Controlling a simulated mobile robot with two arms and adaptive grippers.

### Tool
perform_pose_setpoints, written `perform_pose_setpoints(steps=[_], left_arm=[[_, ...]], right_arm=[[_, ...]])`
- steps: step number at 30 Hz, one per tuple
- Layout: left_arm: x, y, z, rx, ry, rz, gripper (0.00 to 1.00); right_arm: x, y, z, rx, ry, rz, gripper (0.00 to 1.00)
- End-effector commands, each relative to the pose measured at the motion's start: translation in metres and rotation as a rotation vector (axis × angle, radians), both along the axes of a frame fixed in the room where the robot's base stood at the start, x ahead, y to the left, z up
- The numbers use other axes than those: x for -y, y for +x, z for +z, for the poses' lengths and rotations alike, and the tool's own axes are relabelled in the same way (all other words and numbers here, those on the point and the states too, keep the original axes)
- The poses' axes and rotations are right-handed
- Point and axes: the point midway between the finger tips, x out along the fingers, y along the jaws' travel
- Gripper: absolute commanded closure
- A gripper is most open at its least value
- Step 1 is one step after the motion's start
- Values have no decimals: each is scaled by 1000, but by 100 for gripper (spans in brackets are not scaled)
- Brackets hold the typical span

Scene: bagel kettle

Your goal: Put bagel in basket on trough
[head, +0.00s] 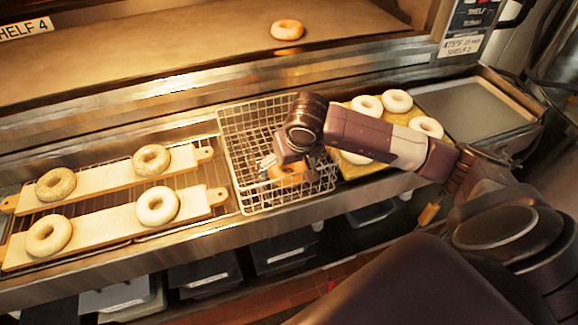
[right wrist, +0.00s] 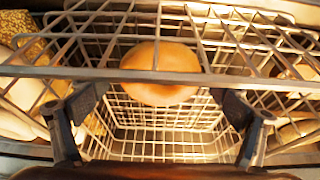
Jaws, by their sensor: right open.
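The wire basket (head: 258,112) stands on the metal trough (head: 215,180) near the middle of the head view. A golden-brown bagel (head: 287,173) is low in the basket, partly hidden by my right gripper and the wires. My right gripper (head: 284,163) is over the basket. In the right wrist view the gripper (right wrist: 160,105) is open, its fingers wide apart, and the bagel (right wrist: 160,72) shows beyond them behind basket wires. No finger visibly grips it. Another browned bagel (head: 287,29) lies on the oven shelf. My left gripper is not in view.
Two boards (head: 105,177) (head: 100,229) with pale and seeded bagels lie left of the basket. Several pale bagels (head: 397,101) sit on a seeded tray (head: 352,172) to its right, partly behind my arm. Dark bins (head: 205,271) stand below.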

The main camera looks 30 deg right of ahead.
Motion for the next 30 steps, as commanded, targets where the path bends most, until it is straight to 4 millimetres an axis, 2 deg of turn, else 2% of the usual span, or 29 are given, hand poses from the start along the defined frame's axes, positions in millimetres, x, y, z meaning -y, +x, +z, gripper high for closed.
perform_pose_setpoints(steps=[9, 15, 21, 30], left_arm=[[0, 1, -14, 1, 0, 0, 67], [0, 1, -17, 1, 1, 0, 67], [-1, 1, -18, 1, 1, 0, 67], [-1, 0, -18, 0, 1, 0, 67]], right_arm=[[-6, -23, 63, 10, -1, 2, 8], [-10, -36, 96, 7, 2, 0, 8], [-11, -43, 109, 3, -1, 1, 8], [-11, -44, 111, 2, 0, 0, 8]])
